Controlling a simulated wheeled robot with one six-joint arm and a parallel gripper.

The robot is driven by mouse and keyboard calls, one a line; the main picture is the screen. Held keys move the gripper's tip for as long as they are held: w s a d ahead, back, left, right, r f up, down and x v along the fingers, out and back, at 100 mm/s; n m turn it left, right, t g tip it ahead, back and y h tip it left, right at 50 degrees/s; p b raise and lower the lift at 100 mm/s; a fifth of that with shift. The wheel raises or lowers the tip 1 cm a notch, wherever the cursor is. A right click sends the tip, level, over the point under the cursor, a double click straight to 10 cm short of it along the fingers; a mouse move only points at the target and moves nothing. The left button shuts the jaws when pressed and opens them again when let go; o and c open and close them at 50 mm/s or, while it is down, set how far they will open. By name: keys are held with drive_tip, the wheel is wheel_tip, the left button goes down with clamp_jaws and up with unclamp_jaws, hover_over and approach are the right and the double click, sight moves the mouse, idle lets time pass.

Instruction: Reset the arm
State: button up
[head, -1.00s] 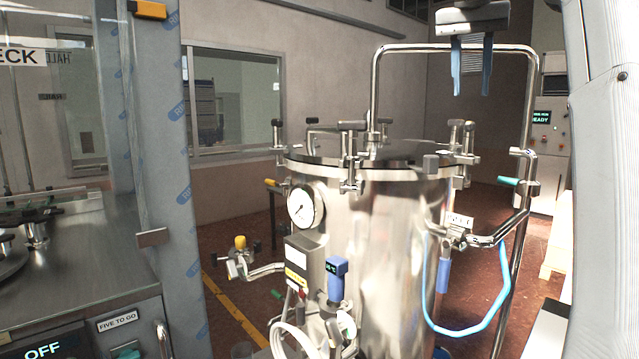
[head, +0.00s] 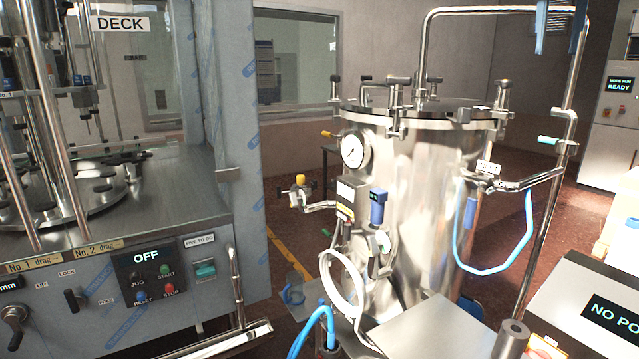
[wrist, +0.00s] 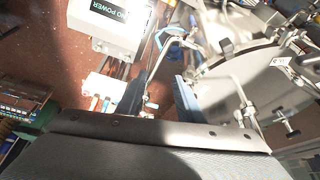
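My gripper (head: 558,42) shows at the top right edge of the head view, with only its two blue fingers in the picture. The fingers point down and stand apart, with nothing seen between them. They appear above and in front of the steel tank's (head: 425,215) bent pipe frame. The wrist view also shows my gripper (wrist: 158,98) open and empty, its fingers on either side of a thin pipe that lies farther off. The gripper body and the rest of my arm are out of the head view.
The filling machine (head: 190,265), its panel reading OFF, stands at the left. A cabinet reading READY (head: 617,100) is at the back right. A box with a NO POWER display (head: 600,312) is at the front right. Brown floor shows between them.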

drive_tip(key=w+a+f+n+y+b, duration=0.15)
drive_tip(key=a+f, duration=0.25)
drive_tip(key=f, duration=0.7)
drive_tip(key=w+a+f+n+b, duration=0.15)
drive_tip(key=a+f, duration=0.35)
drive_tip(key=f, duration=0.6)
drive_tip(key=a+f+n+b, duration=0.2)
drive_tip(key=a+f, duration=0.2)
drive_tip(key=f, duration=0.7)
drive_tip(key=s+a+f+n+b, duration=0.1)
drive_tip(key=s+a+f, duration=0.3)
drive_tip(key=f, duration=0.5)
drive_tip(key=s+a+f+n+g+y+b, duration=0.1)
drive_tip(key=s+a+f, duration=0.3)
drive_tip(key=s+f, duration=0.4)
drive_tip(key=s+a+f+n+b, duration=0.1)
drive_tip(key=s+a+f+b, duration=0.1)
drive_tip(key=s+f, duration=0.5)
wheel_tip(320, 180, down, 4)
drive_tip(key=shift+a+f+n+g, duration=0.2)
drive_tip(key=shift+a+n+g, duration=0.2)
drive_tip(key=shift+a, duration=0.5)
drive_tip(key=shift+y, duration=0.25)
